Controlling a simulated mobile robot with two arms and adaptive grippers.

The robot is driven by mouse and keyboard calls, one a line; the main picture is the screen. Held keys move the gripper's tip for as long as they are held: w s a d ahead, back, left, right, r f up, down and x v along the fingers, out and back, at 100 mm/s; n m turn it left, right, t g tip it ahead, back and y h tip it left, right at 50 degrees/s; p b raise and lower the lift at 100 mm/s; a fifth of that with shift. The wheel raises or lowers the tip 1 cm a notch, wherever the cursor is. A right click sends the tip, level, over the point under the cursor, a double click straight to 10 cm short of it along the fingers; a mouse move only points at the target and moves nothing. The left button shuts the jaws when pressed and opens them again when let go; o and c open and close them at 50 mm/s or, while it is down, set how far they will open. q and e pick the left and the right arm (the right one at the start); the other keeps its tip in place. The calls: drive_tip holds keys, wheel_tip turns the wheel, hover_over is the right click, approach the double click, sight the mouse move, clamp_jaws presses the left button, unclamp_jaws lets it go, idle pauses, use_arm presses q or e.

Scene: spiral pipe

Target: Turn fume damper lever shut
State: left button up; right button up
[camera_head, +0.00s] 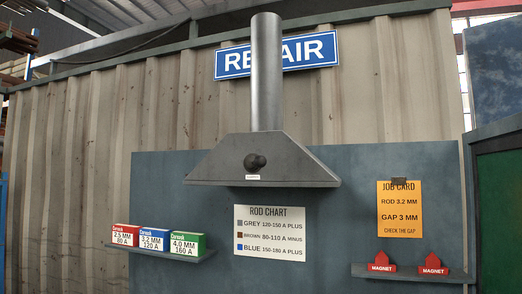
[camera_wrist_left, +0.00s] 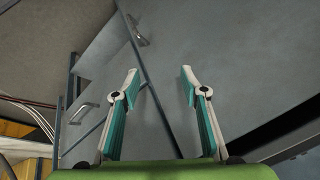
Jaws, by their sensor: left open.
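A grey fume hood (camera_head: 222,165) with a round vertical duct (camera_head: 266,75) is mounted on the wall panel. A dark rounded knob (camera_head: 255,161), apparently the damper lever, sticks out from the hood's sloped front. A small white label (camera_head: 253,177) sits below it, too small to read. The lever's direction is hard to tell because it points roughly at the camera. My left gripper (camera_wrist_left: 159,75) shows only in the left wrist view, with its teal-padded fingers apart and nothing between them. The lever is not in that wrist view. My right gripper is in neither view.
A shelf (camera_head: 160,252) at left holds red, blue and green boxes. A rod chart (camera_head: 270,234) hangs below the hood. At right are a job card (camera_head: 400,209) and a shelf (camera_head: 415,275) with two red magnets. Grey surfaces with metal handles (camera_wrist_left: 138,30) lie beyond the left gripper.

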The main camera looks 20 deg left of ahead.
use_arm(q)
wheel_tip(320, 180, up, 16)
drive_tip(key=m+t+p, duration=0.1)
drive_tip(key=p, duration=0.1)
drive_tip(key=m+t+y, duration=0.9)
drive_tip(key=m+t, duration=0.5)
drive_tip(key=m, duration=0.5)
approach(261, 162)
drive_tip(key=shift+m+g+y, duration=0.3)
drive_tip(key=shift+y, duration=0.1)
drive_tip(key=p+x, duration=0.3)
drive_tip(key=x, duration=0.2)
drive_tip(key=p+x, duration=0.3)
drive_tip(key=x, duration=0.2)
drive_tip(key=shift+w+d+r, duration=0.1)
drive_tip(key=shift+w+r, duration=0.1)
drive_tip(key=shift+w, duration=0.1)
drive_tip(key=shift+w+a+r+p, duration=0.1)
drive_tip(key=shift+w+a+p, duration=0.15)
drive_tip(key=shift+w+p, duration=0.25)
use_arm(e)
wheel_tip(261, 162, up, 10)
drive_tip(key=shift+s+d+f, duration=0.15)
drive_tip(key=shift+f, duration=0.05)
